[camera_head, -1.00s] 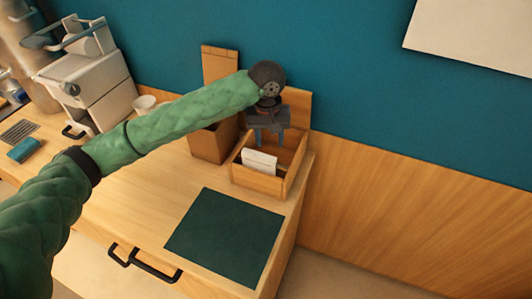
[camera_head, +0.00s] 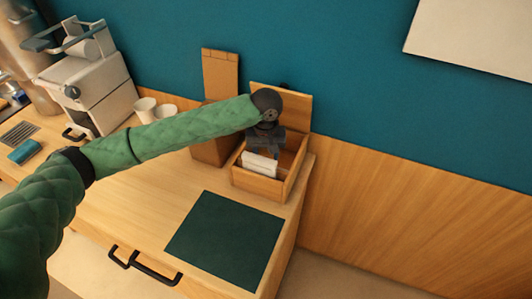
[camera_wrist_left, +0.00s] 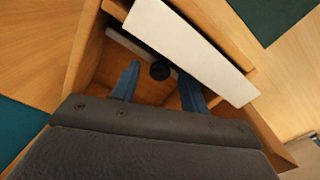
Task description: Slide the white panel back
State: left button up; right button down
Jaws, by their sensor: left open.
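The white panel (camera_head: 259,165) stands upright and slightly tilted at the front of an open wooden box (camera_head: 258,187). In the left wrist view the white panel (camera_wrist_left: 192,52) is a broad white slab along the box's edge. My left gripper (camera_head: 264,151) is lowered into the box, behind the panel. In the left wrist view its two blue fingers (camera_wrist_left: 159,70) are apart. A small black round knob (camera_wrist_left: 160,71) shows between the fingertips, and part of another white strip (camera_wrist_left: 124,40) lies beyond them. I cannot tell whether a finger touches the panel. My right gripper is not in view.
A brown holder (camera_head: 212,149) with a tall wooden board (camera_head: 220,76) stands left of the box. White cups (camera_head: 145,108) and a white machine (camera_head: 90,80) are further left. A dark green mat (camera_head: 225,238) lies bare in front. The wall is close behind the box.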

pick_arm(q)
jog(key=shift+f, duration=0.15)
grip_shut()
